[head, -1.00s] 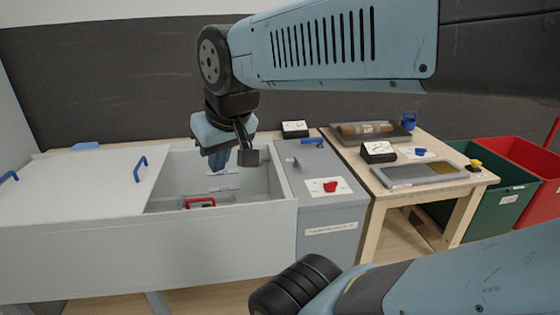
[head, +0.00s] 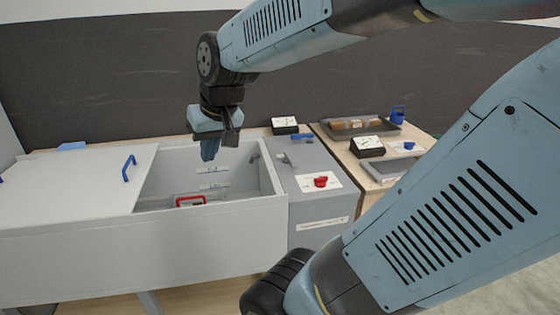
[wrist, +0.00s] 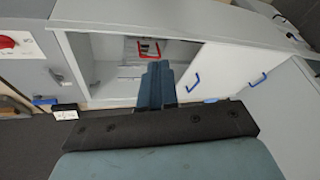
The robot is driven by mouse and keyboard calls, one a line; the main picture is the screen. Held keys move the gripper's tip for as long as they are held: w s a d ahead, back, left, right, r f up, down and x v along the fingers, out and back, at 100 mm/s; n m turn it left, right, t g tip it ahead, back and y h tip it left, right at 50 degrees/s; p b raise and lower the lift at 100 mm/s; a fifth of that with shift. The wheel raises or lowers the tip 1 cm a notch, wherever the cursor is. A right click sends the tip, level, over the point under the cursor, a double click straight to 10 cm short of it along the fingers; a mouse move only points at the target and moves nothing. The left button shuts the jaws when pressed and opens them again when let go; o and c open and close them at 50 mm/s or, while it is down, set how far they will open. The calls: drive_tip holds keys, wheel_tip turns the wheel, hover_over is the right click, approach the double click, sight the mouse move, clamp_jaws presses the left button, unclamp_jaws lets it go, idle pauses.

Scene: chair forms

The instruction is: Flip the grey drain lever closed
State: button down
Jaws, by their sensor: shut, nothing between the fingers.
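A small grey lever (head: 287,160) stands on top of the grey cabinet to the right of the open basin. It also shows in the wrist view (wrist: 57,75), at the left on the grey surface. Whether it counts as open or closed is hard to tell. My gripper (head: 209,150) points down over the back of the basin opening, left of the lever and apart from it. Its blue fingers also show in the wrist view (wrist: 157,72), shut and empty.
The white basin (head: 180,245) has a sliding lid with a blue handle (head: 128,168) on the left. A red-framed item (head: 190,201) lies inside. A red knob (head: 321,181) and a black gauge box (head: 285,126) sit on the cabinet. A wooden table (head: 345,158) stands to the right.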

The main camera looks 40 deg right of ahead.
drive_tip(key=w+d+f+m+g+h, duration=0.2)
drive_tip(key=w+d+f+m, duration=0.2)
drive_tip(key=w+d+f, duration=0.85)
drive_tip(key=w+d+f+h, duration=0.1)
drive_tip(key=d+h, duration=0.2)
drive_tip(key=d, duration=0.4)
drive_tip(key=w+d+f+m+g+h, duration=0.1)
drive_tip(key=w+d+f+h, duration=0.1)
drive_tip(key=d, duration=0.5)
drive_tip(key=shift+w+d+h, duration=0.2)
drive_tip(key=shift+w+h, duration=0.05)
drive_tip(key=shift+h, duration=0.25)
drive_tip(key=shift+d, duration=0.1)
